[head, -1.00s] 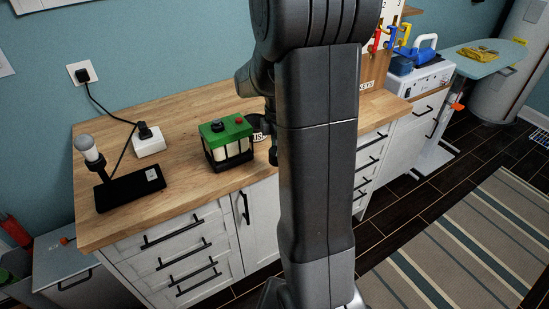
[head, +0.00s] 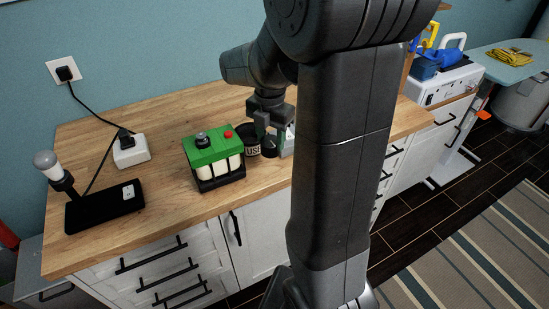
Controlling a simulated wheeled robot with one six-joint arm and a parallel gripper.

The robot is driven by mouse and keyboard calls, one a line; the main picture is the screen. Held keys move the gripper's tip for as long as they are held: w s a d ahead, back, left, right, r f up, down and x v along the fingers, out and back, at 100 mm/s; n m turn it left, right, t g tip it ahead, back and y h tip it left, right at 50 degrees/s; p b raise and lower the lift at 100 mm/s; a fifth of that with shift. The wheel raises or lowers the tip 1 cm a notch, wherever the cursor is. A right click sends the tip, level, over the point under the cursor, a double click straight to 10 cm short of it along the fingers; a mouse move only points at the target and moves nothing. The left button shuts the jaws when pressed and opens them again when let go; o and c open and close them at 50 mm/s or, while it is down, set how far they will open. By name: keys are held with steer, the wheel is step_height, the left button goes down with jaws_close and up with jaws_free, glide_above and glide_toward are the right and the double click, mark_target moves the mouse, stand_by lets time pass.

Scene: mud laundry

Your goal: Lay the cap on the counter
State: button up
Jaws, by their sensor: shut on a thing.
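My gripper (head: 269,132) points down over the wooden counter (head: 175,110), in the middle of the head view. It is shut on a small dark round thing that looks like the cap (head: 269,148), held at its fingertips. The cap is just right of a dark jar (head: 252,142) with a pale label. Whether the cap touches the counter or the jar I cannot tell. My own arm hides the counter to the right.
Farther left are a white power adapter (head: 131,149) with a cord and a black base with a lamp (head: 105,207). A pale object (head: 288,141) stands right of the gripper, partly hidden. Counter behind the caddy is clear.

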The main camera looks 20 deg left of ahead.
mark_target(270, 141)
steer(key=f, duration=0.3)
steer(key=shift+s, duration=0.25)
steer(key=shift+w+f, duration=0.1)
steer(key=shift+f, duration=2.25)
steer(key=shift+f, duration=0.1)
steer(key=o, duration=1.1)
step_height(270, 141, up, 12)
steer(key=shift+r, duration=0.15)
